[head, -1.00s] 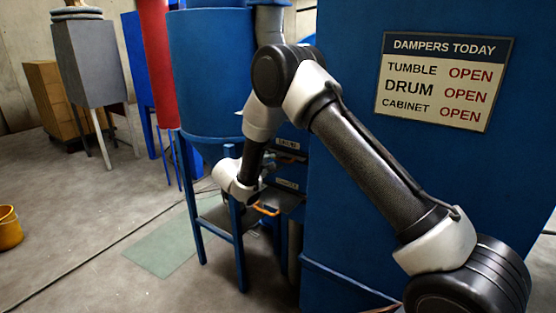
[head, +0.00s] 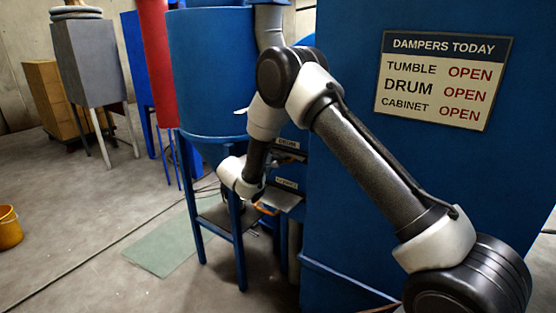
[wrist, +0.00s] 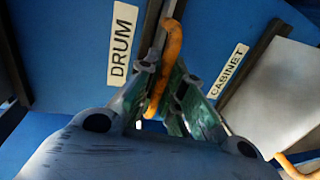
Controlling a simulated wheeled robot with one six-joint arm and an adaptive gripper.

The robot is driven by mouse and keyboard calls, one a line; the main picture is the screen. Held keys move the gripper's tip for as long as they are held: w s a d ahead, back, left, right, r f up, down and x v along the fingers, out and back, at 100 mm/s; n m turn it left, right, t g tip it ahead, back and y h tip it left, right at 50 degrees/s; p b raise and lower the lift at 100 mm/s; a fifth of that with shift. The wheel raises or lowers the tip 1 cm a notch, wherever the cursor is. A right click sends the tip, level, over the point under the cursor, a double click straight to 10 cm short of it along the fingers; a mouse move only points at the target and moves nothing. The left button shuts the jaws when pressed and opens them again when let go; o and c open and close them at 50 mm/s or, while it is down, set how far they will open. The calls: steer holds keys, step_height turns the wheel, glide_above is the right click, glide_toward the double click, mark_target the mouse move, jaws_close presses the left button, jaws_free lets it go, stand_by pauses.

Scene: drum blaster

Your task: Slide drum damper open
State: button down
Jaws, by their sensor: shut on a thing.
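The drum damper's orange handle (wrist: 168,65) shows in the wrist view, beside the white DRUM label (wrist: 122,43) on a blue panel. My gripper (wrist: 165,100) is shut on this handle, with its greenish fingers on either side. The damper's slot is a dark strip partly hidden behind the handle and fingers. In the head view the DRUM label (head: 287,144) is small, and my fingers are hidden by my wrist. How far the drum damper is slid out cannot be told.
The CABINET label (wrist: 232,70) and a grey cabinet damper plate (wrist: 268,105) with its own orange handle (wrist: 302,168) lie close to the right of my gripper. A blue hopper (head: 210,75) on legs stands beside my arm. A sign (head: 443,82) lists all three dampers as OPEN.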

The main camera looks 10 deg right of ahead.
steer(key=f+v, duration=0.1)
steer(key=v, duration=0.8)
steer(key=shift+s+a+f, duration=0.35)
steer(key=shift+s+f, duration=0.05)
steer(key=shift+f, duration=0.05)
steer(key=c, duration=1.5)
jaws_free()
steer(key=shift+a, duration=0.15)
steer(key=shift+r, duration=0.1)
steer(key=v, duration=1.2)
